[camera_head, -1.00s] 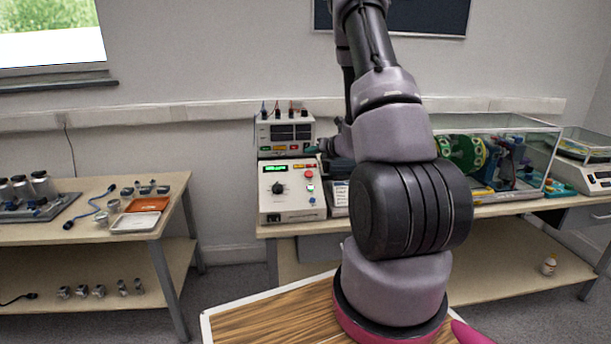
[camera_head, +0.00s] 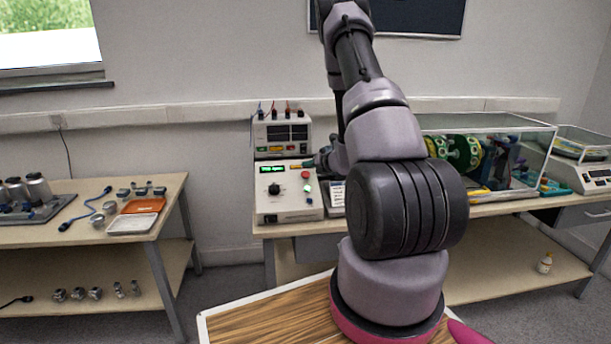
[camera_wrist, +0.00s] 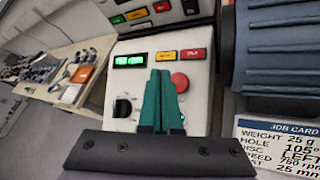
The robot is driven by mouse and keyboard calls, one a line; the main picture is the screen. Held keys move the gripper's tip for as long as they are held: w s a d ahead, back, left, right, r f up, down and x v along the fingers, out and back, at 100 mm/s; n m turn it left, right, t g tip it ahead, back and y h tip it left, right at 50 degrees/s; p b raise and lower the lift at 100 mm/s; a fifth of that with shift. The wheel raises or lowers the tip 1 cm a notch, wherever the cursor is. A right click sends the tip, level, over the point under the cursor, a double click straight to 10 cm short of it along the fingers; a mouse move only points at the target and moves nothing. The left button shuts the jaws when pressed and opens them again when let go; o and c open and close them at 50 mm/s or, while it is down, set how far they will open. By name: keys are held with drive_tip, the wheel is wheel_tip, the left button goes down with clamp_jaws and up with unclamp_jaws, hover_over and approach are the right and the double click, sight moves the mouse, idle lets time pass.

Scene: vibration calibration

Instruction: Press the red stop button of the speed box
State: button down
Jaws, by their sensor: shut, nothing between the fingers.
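The speed box (camera_head: 290,207) is a pale box on the bench with a green lit display (camera_head: 272,169), a black knob (camera_head: 274,189) and a round red stop button (camera_head: 306,174). A green button (camera_head: 308,188) sits below the red one. In the wrist view, the red button (camera_wrist: 180,82) shows just right of my teal fingertips. My gripper (camera_wrist: 160,73) is shut and empty, pointing at the box's front; its tips overlap the panel just left of the red button. I cannot tell whether they touch. In the head view, my gripper (camera_head: 309,163) is near the button's upper edge.
A power supply (camera_head: 282,134) stands behind the box. A job card (camera_wrist: 275,145) is right of the box. A glass-cased rotor rig (camera_head: 485,155) and a scale (camera_head: 590,178) stand farther right. The left table (camera_head: 80,240) holds trays and weights.

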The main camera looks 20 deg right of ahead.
sight(302, 172)
drive_tip(key=shift+w+d+f, duration=0.1)
drive_tip(key=shift+w+f, duration=0.2)
drive_tip(key=shift+f, duration=0.3)
drive_tip(key=shift+w+d+f, duration=0.1)
drive_tip(key=shift+w+f, duration=0.15)
drive_tip(key=shift+f, duration=0.4)
idle(1.2)
drive_tip(key=shift+w+f, duration=0.15)
drive_tip(key=shift+f, duration=0.1)
drive_tip(key=shift+w+f, duration=0.15)
drive_tip(key=shift+f, duration=0.2)
idle(0.6)
drive_tip(key=shift+r, duration=0.15)
drive_tip(key=shift+s+r, duration=0.3)
drive_tip(key=shift+r, duration=0.3)
drive_tip(key=r, duration=0.1)
drive_tip(key=s+r, duration=0.1)
drive_tip(key=r, duration=0.1)
drive_tip(key=s+r, duration=0.1)
drive_tip(key=shift+a+r, duration=0.25)
drive_tip(key=shift+a, duration=0.1)
